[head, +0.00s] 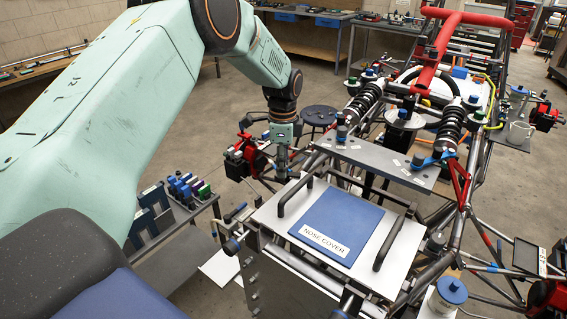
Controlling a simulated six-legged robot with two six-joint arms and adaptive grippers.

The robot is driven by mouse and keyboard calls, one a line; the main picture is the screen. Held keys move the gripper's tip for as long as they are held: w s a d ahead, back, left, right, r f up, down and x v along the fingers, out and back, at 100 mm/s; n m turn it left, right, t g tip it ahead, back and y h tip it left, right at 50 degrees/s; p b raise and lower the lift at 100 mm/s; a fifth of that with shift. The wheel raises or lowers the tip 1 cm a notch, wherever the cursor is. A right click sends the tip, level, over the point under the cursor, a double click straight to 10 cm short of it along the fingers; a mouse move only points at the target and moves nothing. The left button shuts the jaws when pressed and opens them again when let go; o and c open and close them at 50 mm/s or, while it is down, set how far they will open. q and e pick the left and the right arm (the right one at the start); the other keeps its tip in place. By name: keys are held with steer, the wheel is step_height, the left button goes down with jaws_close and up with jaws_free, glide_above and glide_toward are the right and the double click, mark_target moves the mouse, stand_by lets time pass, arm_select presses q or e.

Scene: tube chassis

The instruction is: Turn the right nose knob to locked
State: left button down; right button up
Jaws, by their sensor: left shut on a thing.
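The white nose panel (385,282) bears a blue pad (345,228) marked NOSE COVER and two black handles. My left gripper (282,178) points down at the panel's far left edge, beside the left handle (296,194). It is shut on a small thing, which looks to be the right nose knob. The fingers hide that knob, so its turn position cannot be told. My right gripper is out of view.
The tube chassis with a red bar (426,65) and dark coil springs stands behind the panel. A grey crossplate (385,163) lies just beyond the panel. A low bench with blue and green boxes (188,190) stands at left. Open floor lies behind my left arm.

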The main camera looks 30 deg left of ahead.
arm_select(q)
steer(key=m, duration=0.5)
steer(key=shift+w+a+r+m, duration=0.15)
steer(key=shift+w+r+m, duration=0.05)
steer(key=shift+r+m, duration=0.2)
steer(key=shift+m, duration=0.3)
steer(key=c, duration=1.4)
jaws_free()
steer(key=o, duration=0.4)
steer(key=shift+s+f, duration=0.15)
steer(key=shift+s, duration=0.05)
steer(key=shift+c, duration=0.2)
steer(key=shift+f, duration=0.1)
step_height(320, 180, up, 12)
